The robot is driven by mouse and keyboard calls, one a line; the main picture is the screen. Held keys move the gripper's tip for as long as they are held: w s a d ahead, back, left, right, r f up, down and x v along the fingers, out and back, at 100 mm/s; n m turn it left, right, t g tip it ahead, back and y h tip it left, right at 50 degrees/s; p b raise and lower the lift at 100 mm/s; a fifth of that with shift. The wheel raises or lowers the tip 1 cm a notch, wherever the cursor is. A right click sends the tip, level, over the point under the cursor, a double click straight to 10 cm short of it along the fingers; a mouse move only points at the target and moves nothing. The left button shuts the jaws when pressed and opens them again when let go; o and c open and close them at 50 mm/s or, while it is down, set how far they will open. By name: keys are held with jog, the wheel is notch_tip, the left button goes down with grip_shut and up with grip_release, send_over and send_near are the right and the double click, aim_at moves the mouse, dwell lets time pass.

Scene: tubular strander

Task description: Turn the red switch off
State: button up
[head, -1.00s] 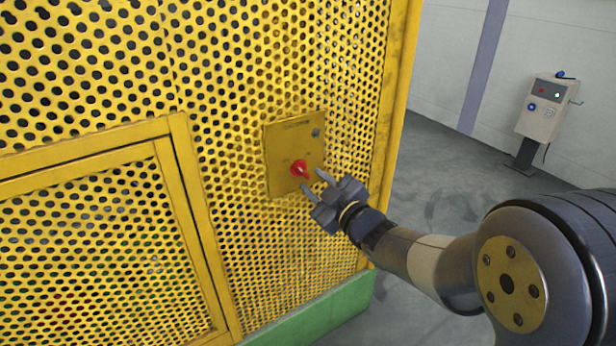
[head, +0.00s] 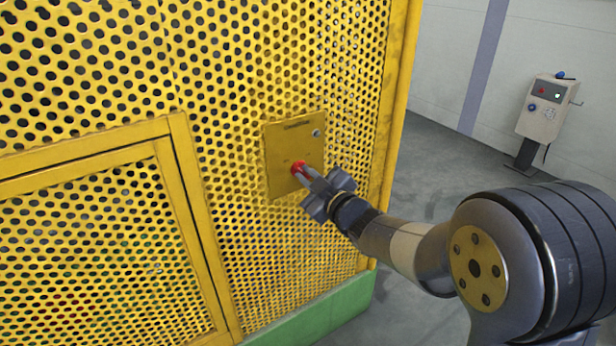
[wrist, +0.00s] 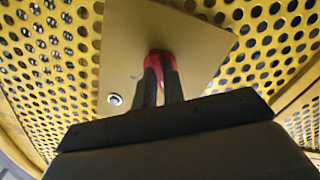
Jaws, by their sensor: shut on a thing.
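The red switch (head: 298,166) sits on a yellow plate (head: 282,146) fixed to a perforated yellow guard. My gripper (head: 304,175) has its two fingers closed on the switch's handle from the front right. In the wrist view the red switch (wrist: 160,58) shows between and behind the two dark fingers (wrist: 161,85). The fingers hide most of the handle, so its exact angle is hard to tell.
A small round silver lock (head: 316,133) is at the plate's upper right. A framed yellow mesh door (head: 188,200) is to the left. A green base (head: 325,312) runs below the guard. A grey control box (head: 543,108) stands at the back right, with open floor between.

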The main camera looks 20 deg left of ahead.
jog(key=shift+f+b, duration=0.15)
jog(key=shift+b, duration=0.25)
grip_shut()
jog(key=shift+n+b, duration=0.4)
jog(key=shift+b, duration=0.05)
jog(key=shift+n+b, duration=0.65)
jog(key=shift+n, duration=0.05)
jog(key=o, duration=0.7)
grip_release()
jog(key=p+v, duration=0.1)
jog(key=v, duration=0.9)
jog(key=shift+s+d, duration=0.2)
jog(key=shift+d, duration=0.1)
